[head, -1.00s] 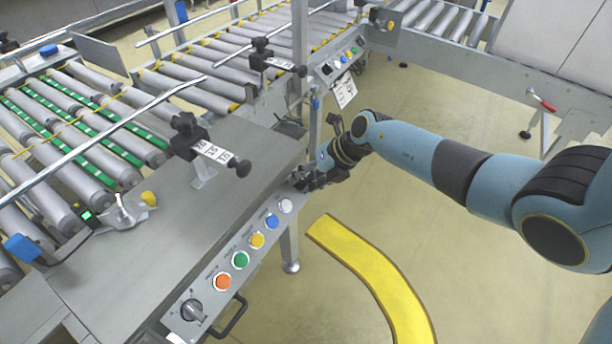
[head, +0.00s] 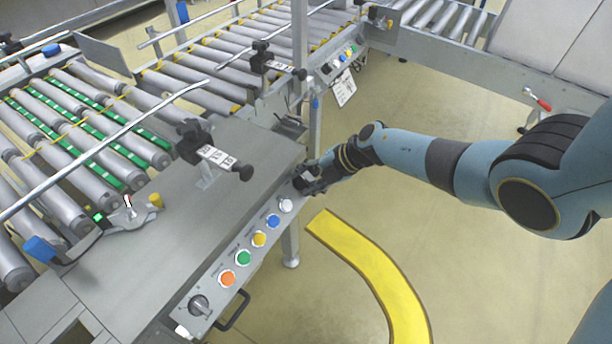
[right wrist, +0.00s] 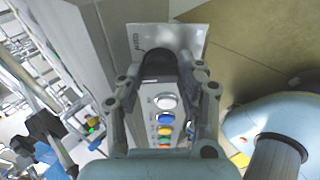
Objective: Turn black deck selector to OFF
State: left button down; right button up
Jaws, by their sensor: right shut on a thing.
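A black selector knob (right wrist: 160,66) stands at the far end of the control panel (head: 217,258), over a pale plate whose readable label says AUTO. My right gripper (head: 309,181) is at that end of the panel and hides most of the knob in the head view. In the right wrist view my right gripper (right wrist: 163,78) has its fingers on both sides of the knob, shut on it. The knob's pointer direction cannot be told. My left gripper is not in view.
White (head: 286,205), blue, yellow, green and orange buttons run along the panel. Another dark rotary switch (head: 199,304) is at its near end, above a black handle (head: 233,311). A black clamp with a scale (head: 215,156) stands on the deck.

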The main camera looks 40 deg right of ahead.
dwell(0.3)
jog(key=o, duration=1.2)
jog(key=shift+c, duration=0.2)
jog(key=v, duration=0.8)
